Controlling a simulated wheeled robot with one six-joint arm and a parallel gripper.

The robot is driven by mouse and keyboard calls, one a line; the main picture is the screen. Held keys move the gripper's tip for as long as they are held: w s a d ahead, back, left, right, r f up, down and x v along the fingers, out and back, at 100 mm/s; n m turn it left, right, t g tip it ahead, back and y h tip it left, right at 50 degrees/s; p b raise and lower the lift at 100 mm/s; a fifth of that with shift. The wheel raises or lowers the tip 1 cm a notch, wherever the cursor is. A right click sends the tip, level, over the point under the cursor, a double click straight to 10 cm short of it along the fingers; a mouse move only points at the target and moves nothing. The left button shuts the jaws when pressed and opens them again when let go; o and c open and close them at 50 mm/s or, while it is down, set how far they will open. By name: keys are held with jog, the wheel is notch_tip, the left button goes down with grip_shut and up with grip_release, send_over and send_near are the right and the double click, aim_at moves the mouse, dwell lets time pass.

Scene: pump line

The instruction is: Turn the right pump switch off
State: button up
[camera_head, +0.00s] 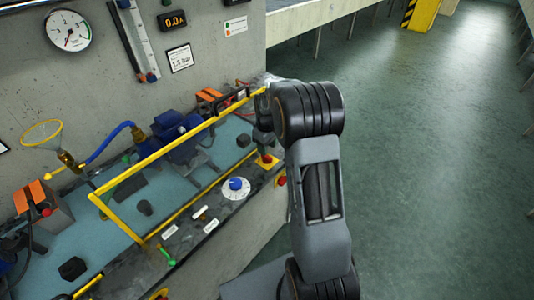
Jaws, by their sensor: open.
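Two orange-topped boxes stand on the bench: a left one (36,196) with a red knob, and a right one (209,96) near the wall, partly behind a yellow rail. Small parts with white labels (199,211) sit on the front ledge, right of a green lever (165,256). I cannot tell for sure which of these is the right pump switch, nor its setting. My gripper (264,122) is at the far end of my arm, over the bench's right end near the right box. It is open; its fingertips are hard to make out and I see nothing held.
The yellow rail (155,157) runs along the bench front. A blue pump (178,136) stands behind the rail. Open green floor (430,180) lies right.

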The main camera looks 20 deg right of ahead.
notch_tip(320, 180, up, 9)
dwell(0.4)
dwell(0.4)
jog(key=s+a+r+m+t, duration=0.1)
jog(key=s+a, duration=0.2)
jog(key=s, duration=0.4)
jog(key=s+a+r+m+t, duration=0.1)
jog(key=s+a, duration=0.3)
jog(key=s, duration=0.4)
jog(key=s+a+r+m+t+p, duration=0.1)
jog(key=s+a+r+m, duration=0.1)
jog(key=s, duration=0.5)
jog(key=shift+s+a+r+m+t, duration=0.15)
jog(key=shift+a+r+m+t, duration=0.25)
jog(key=shift+a, duration=0.4)
